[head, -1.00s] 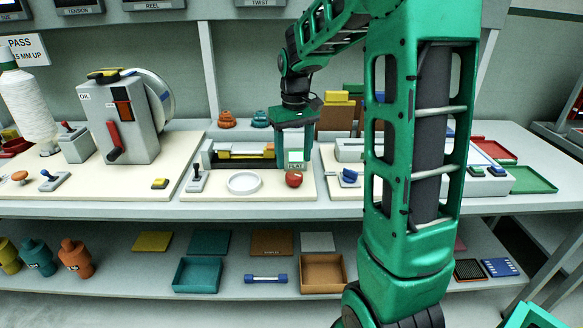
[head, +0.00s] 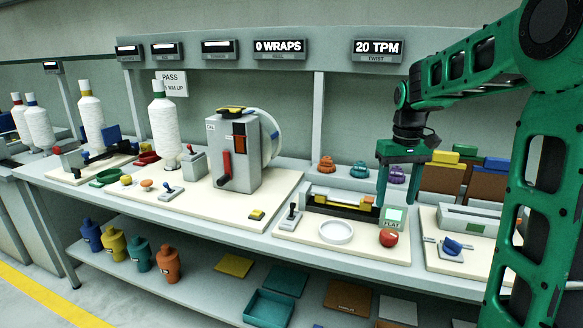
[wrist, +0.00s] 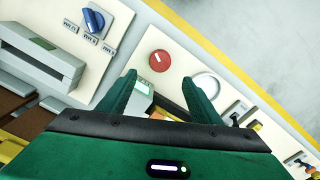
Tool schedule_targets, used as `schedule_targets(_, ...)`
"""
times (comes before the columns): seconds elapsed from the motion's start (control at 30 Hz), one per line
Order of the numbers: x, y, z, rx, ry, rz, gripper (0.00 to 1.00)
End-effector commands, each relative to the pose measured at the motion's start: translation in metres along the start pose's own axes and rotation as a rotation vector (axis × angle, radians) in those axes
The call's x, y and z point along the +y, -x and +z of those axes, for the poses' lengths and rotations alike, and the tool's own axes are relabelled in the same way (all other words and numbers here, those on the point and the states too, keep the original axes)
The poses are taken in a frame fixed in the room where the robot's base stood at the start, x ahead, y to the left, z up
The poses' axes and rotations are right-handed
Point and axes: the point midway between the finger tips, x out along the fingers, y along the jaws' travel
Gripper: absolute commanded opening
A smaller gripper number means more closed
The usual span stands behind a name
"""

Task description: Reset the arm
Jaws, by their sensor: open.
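My green arm reaches in from the right in the head view, and my gripper (head: 396,184) hangs above the back of the board with the round white dish. In the wrist view my gripper (wrist: 158,98) shows two green fingers spread apart with nothing held between them. Below and between the fingers is part of the small FLAT display box (wrist: 142,88), which also shows in the head view (head: 393,217). The red knob (head: 389,238) sits just in front of that box; it also shows in the wrist view (wrist: 160,61).
The white dish (head: 336,232) and a black-handled lever (head: 291,213) are left of the gripper. A blue switch (head: 452,246) and a grey slotted block (head: 470,220) are to the right. The grey winding machine (head: 238,155) stands further left. Open floor lies in front.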

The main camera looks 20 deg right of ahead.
Motion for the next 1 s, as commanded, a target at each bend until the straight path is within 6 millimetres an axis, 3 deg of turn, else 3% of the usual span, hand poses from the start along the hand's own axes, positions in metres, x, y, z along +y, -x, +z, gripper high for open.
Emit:
schedule_targets(0.13, 0.002, 0.001, 0.016, 0.001, -0.023, 0.003, 0.59)
schedule_targets(0.23, 0.006, 0.001, 0.045, 0.001, -0.067, 0.008, 0.59)
schedule_targets(0.47, 0.014, -0.013, 0.144, 0.001, -0.214, 0.014, 0.59)
schedule_targets(0.7, 0.015, -0.044, 0.239, -0.003, -0.350, 0.003, 0.59)
schedule_targets(0.83, 0.013, -0.059, 0.271, -0.005, -0.395, -0.004, 0.59)
schedule_targets(1.0, 0.011, -0.069, 0.288, -0.008, -0.418, -0.008, 0.59)
